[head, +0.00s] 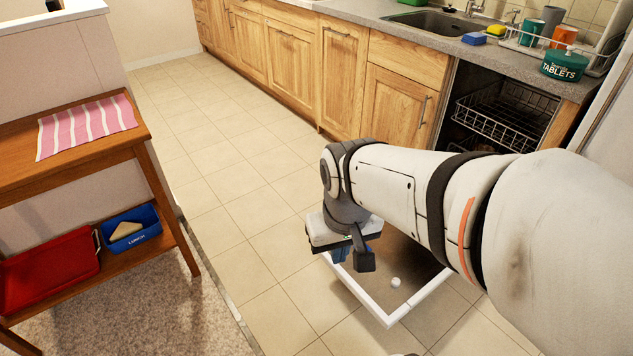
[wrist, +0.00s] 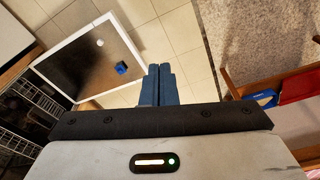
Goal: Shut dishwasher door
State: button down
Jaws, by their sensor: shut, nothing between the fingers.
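The dishwasher door (head: 418,297) is open, lowered flat in front of the dishwasher (head: 546,118), with a white rim and a dark inner face. In the wrist view the door (wrist: 85,62) lies to the left of my fingers. A small white round thing (head: 395,282) and a blue block (wrist: 121,68) show on its inner face. My gripper (head: 338,254) is shut and empty, with its blue fingers together in the wrist view (wrist: 158,69). In the head view it overlaps the door's far-left edge; its height over the floor is unclear. My arm hides part of the door.
Wire racks (head: 505,112) show in the dishwasher opening under the counter (head: 395,22). A wooden shelf unit (head: 75,150) stands at left with a striped cloth, a red tray (head: 45,270) and a blue lunch box (head: 133,228). The tiled floor between is clear.

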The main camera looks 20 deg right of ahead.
jog(key=w+d+f+n+g+h+b, duration=0.2)
jog(key=w+d+f+n+h+b, duration=0.3)
jog(key=f, duration=0.6)
jog(key=w+d+f+n+g+h+b, duration=0.1)
jog(key=w+d+f+g+h, duration=0.15)
jog(key=w+f, duration=0.65)
jog(key=w+d+f+n+g+h+b, duration=0.25)
jog(key=w+f+h+b, duration=0.2)
jog(key=f, duration=0.75)
notch_tip(320, 180, down, 38)
jog(key=s+d+n+t+h+b, duration=0.2)
jog(key=n+t+h+b, duration=0.45)
jog(key=n+t, duration=0.7)
jog(key=b+x, duration=0.1)
jog(key=x, duration=0.8)
jog(key=shift+b, duration=0.4)
jog(key=shift+g+h, duration=0.25)
